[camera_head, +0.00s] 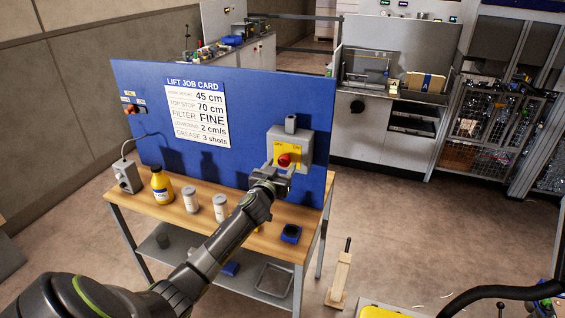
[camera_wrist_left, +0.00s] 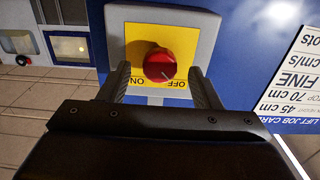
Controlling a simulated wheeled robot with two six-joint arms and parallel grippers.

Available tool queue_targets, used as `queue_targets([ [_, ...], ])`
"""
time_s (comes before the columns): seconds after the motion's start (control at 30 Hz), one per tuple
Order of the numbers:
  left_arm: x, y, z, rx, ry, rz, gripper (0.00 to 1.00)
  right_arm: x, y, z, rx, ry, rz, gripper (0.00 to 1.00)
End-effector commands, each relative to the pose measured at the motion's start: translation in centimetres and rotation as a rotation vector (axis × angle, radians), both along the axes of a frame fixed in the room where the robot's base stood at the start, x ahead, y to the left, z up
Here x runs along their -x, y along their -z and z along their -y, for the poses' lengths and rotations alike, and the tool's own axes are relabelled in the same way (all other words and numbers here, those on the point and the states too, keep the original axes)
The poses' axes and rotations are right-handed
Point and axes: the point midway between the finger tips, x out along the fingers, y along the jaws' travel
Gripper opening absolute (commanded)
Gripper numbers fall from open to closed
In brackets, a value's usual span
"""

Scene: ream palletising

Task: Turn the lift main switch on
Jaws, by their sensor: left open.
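The lift main switch is a red knob (camera_head: 284,160) on a yellow plate on a grey box (camera_head: 304,148), mounted on the blue panel. In the left wrist view, which is upside down, the red knob (camera_wrist_left: 159,64) stands between ON and OFF lettering, and its pale mark points toward OFF. My left gripper (camera_head: 277,175) is at the box, just in front of the knob. In the left wrist view its open fingers (camera_wrist_left: 160,75) lie on either side of the knob, with gaps visible. I cannot tell how deep they reach. My right gripper is out of view.
The blue panel (camera_head: 255,100) with a job card (camera_head: 198,115) stands on a wooden bench (camera_head: 180,207). A wooden stand (camera_head: 340,280) is on the floor.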

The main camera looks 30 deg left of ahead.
Motion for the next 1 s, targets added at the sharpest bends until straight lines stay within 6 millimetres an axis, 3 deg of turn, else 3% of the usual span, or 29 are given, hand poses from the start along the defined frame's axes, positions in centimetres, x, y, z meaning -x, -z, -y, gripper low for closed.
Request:
queue_targets([
  [0.2, -1.7, 0.0, -0.4, 0.000, 0.000, 0.000, 0.58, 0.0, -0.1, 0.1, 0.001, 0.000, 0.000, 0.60],
  [0.6, -2.2, 0.0, -0.5, 0.000, 0.001, 0.000, 0.58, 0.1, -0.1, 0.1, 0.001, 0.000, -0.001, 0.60],
  [0.93, -2.1, 0.0, -0.5, 0.001, 0.001, 0.000, 0.16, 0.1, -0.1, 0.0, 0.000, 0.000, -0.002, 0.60],
  [1.0, -2.1, 0.0, -0.5, 0.000, 0.001, 0.000, 0.13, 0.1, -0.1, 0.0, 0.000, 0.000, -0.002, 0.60],
])
